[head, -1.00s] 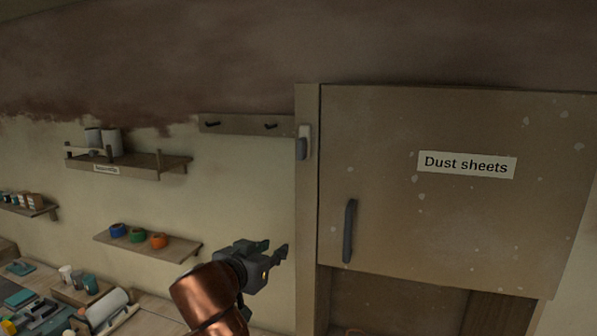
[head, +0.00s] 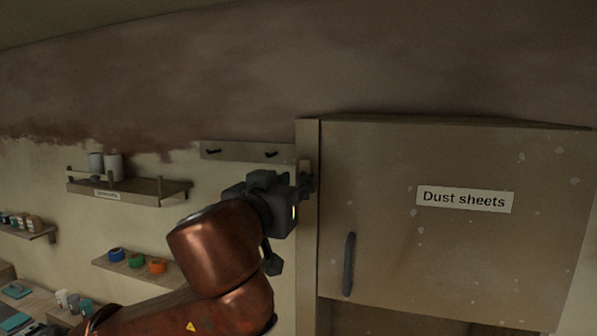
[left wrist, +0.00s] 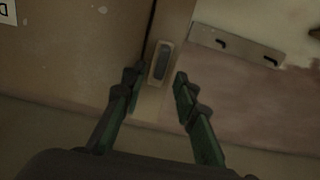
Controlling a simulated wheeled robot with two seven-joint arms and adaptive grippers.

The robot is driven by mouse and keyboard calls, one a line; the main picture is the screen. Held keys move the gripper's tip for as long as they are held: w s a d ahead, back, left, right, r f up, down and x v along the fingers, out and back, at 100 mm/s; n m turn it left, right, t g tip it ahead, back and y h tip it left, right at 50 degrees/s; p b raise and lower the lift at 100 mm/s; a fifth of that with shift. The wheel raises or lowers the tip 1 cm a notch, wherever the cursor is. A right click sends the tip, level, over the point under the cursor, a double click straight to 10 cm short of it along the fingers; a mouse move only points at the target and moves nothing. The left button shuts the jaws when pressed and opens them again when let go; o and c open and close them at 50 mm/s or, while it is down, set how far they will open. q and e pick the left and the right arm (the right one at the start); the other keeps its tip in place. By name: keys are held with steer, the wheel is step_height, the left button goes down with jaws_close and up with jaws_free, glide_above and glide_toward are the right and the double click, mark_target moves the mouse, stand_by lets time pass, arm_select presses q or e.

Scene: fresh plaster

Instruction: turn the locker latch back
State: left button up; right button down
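The locker latch is a dark lever (left wrist: 161,63) on a pale plate, fixed to the locker's side post (left wrist: 170,30). In the left wrist view the lever lies lengthwise along the plate and the post. In the head view my gripper hides most of the latch. The locker door (head: 390,240) is shut and has a "Dust sheets" label (head: 464,199) and a dark handle (head: 348,264). My left gripper (head: 309,183) is at the post. In the left wrist view its fingers (left wrist: 160,75) are open, one on each side of the latch, with nothing gripped.
A hook rail (head: 235,151) is on the wall left of the post. A shelf with cans (head: 130,190) and a lower shelf with tape rolls (head: 136,264) are further left. A cluttered worktop (head: 40,305) is at lower left.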

mark_target(303, 177)
arm_select(q)
steer(key=shift+p+x, duration=0.35)
steer(key=shift+x, duration=0.9)
steer(key=shift+s, duration=0.1)
steer(key=shift+c, duration=0.7)
jaws_close()
